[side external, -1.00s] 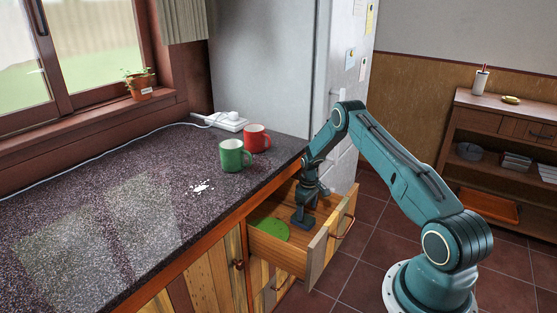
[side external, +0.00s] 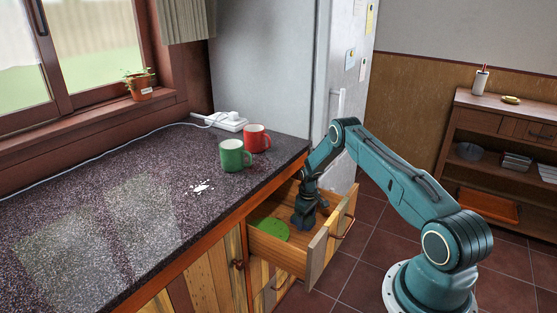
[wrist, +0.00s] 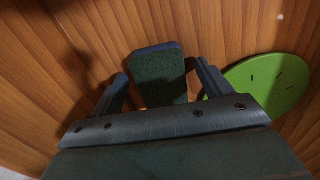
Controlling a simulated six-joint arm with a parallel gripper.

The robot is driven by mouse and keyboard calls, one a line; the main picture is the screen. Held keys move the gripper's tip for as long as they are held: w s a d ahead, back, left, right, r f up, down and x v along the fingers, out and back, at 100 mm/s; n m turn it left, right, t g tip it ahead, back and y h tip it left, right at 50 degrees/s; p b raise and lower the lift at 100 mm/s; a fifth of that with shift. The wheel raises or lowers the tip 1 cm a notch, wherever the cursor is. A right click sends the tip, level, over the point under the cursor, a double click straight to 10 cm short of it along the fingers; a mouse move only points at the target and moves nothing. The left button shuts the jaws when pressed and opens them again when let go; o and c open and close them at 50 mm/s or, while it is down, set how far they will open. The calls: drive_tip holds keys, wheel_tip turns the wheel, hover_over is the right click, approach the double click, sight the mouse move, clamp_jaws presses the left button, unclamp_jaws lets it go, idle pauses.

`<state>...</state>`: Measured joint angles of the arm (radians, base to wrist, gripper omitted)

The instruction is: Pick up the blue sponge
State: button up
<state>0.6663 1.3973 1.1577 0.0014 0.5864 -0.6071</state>
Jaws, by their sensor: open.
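The blue sponge (wrist: 163,72) lies in the open wooden drawer. In the wrist view its upper face looks dark green, with blue along its edges. My gripper (wrist: 160,80) is open, with one finger on each side of the sponge. In the side view my gripper (side external: 303,222) is down inside the drawer (side external: 277,256), and the sponge cannot be made out there.
A flat lime-green round object (wrist: 268,82) lies in the drawer just right of the right finger. The drawer walls and front (side external: 330,242) surround my gripper closely. A green mug (side external: 235,156) and a red mug (side external: 256,139) stand on the countertop (side external: 130,215) above.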

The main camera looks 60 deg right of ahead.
sight(306, 219)
drive_tip(key=c, duration=1.1)
drive_tip(key=shift+o, duration=0.2)
drive_tip(key=shift+r, duration=0.1)
wheel_tip(306, 219, up, 20)
idle(0.3)
idle(0.4)
